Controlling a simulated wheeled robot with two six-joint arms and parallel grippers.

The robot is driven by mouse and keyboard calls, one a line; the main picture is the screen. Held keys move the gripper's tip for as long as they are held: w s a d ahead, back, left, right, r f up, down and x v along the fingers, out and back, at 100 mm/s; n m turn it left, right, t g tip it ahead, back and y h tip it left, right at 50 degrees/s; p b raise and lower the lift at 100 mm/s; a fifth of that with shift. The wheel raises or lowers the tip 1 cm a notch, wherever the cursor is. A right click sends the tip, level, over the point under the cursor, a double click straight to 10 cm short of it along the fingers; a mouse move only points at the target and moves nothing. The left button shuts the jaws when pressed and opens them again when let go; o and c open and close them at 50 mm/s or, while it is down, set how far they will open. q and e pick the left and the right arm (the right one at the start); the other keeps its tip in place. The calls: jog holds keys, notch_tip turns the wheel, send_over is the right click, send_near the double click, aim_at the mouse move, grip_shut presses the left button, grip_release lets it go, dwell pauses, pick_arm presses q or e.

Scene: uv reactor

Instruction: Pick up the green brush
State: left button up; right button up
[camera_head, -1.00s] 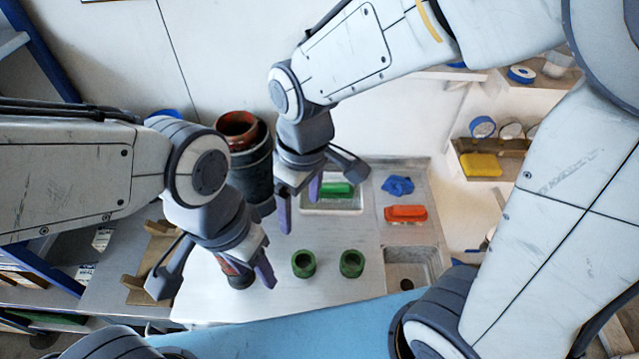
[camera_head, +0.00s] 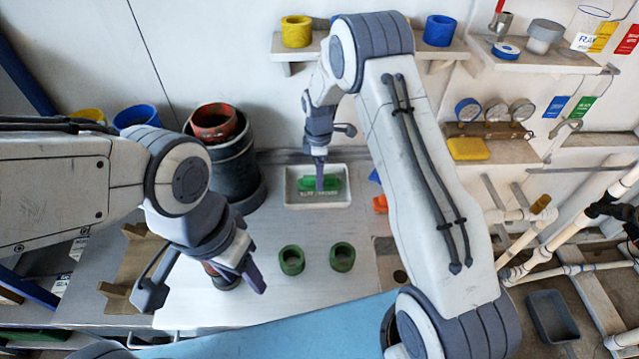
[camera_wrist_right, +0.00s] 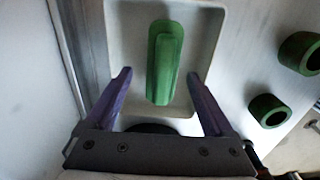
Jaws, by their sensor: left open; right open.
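The green brush (camera_head: 308,184) lies in a white tray (camera_head: 318,171) at the back of the bench. In the right wrist view the brush (camera_wrist_right: 164,62) lies lengthwise in the tray, beyond and between my fingertips. My right gripper (camera_wrist_right: 157,80) is open and empty, its purple fingers on either side of the brush's line. In the head view my right gripper (camera_head: 319,178) is above the tray and its finger hides part of the brush. My left gripper (camera_head: 205,280) is open at the left front of the bench, away from the brush.
Two green rings (camera_head: 291,260) stand on the bench in front of the tray. A dark bucket (camera_head: 222,160) stands left of the tray. A red-orange item (camera_head: 380,203) is partly hidden by my right arm. A shelf (camera_head: 375,47) with cups runs along the wall.

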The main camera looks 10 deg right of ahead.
notch_tip(320, 180, down, 4)
jog(key=shift+s+f+p, duration=0.15)
jog(key=shift+p, duration=0.3)
grip_shut()
jog(key=shift+r, duration=0.7)
notch_tip(320, 180, up, 3)
jog(key=shift+f+b, duration=0.15)
jog(key=shift+b, duration=0.55)
jog(key=s+d+r+b, duration=0.2)
jog(key=s+d+r, duration=0.5)
jog(key=s, duration=0.2)
jog(key=shift+d, duration=0.3)
